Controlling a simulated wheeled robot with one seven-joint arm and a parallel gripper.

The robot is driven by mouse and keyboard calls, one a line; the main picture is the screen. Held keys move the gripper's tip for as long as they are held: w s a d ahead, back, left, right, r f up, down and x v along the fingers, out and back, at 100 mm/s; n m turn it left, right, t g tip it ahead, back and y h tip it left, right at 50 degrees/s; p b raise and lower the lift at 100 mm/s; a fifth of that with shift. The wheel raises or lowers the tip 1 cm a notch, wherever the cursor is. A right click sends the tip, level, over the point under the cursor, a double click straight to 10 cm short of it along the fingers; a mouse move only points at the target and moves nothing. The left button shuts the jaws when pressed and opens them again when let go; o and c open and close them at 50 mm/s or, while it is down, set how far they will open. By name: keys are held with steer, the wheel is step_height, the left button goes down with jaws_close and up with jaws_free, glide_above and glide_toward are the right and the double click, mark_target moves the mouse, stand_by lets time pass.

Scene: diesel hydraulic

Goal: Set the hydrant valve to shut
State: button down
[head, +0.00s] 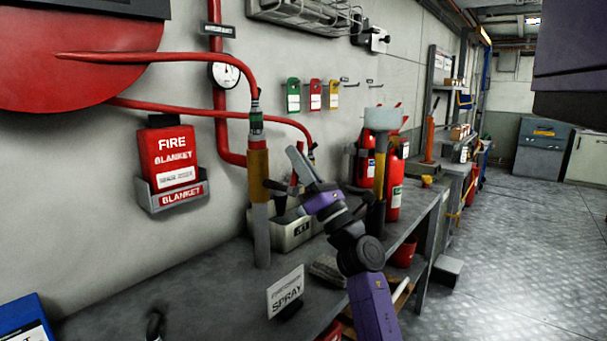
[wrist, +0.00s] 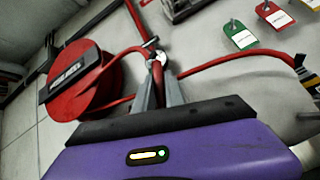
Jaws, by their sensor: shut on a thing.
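My gripper (head: 298,163) reaches toward the wall over the bench in the head view, with its fingers pointing up and left. In the wrist view my gripper (wrist: 158,76) has its two grey fingers closed around a narrow red part (wrist: 157,72), which seems to be the hydrant valve's handle. The fingers cover most of it. A red vertical pipe (head: 219,115) with a round white gauge (head: 224,75) runs down the wall and bends right behind the hose nozzle. The valve body is largely hidden in the head view, and its setting cannot be read.
A hose nozzle (head: 258,178) stands upright left of my gripper. A mallet (head: 380,150) and red extinguishers (head: 394,185) stand close on the right. A SPRAY sign (head: 286,293) is on the bench. A red hose reel (wrist: 85,80) is left in the wrist view. The floor (head: 520,240) at right is clear.

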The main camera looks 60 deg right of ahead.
steer(key=shift+w+a+n+t+y+b, duration=0.15)
steer(key=shift+a+n+y+b, duration=0.25)
steer(key=shift+n+y, duration=0.8)
steer(key=shift+a+n+t+y+b, duration=0.25)
steer(key=shift+n+y+b, duration=0.2)
steer(key=shift+n+y, duration=0.75)
steer(key=shift+w+a+n+t+y+b, duration=0.1)
steer(key=shift+a+n+y+b, duration=0.3)
steer(key=shift+n+y, duration=0.8)
steer(key=c, duration=1.4)
jaws_free()
steer(key=shift+r, duration=0.1)
steer(key=shift+d, duration=0.1)
steer(key=v, duration=0.7)
steer(key=shift+s+f+b, duration=0.3)
steer(key=shift+b, duration=0.05)
steer(key=shift+s, duration=0.1)
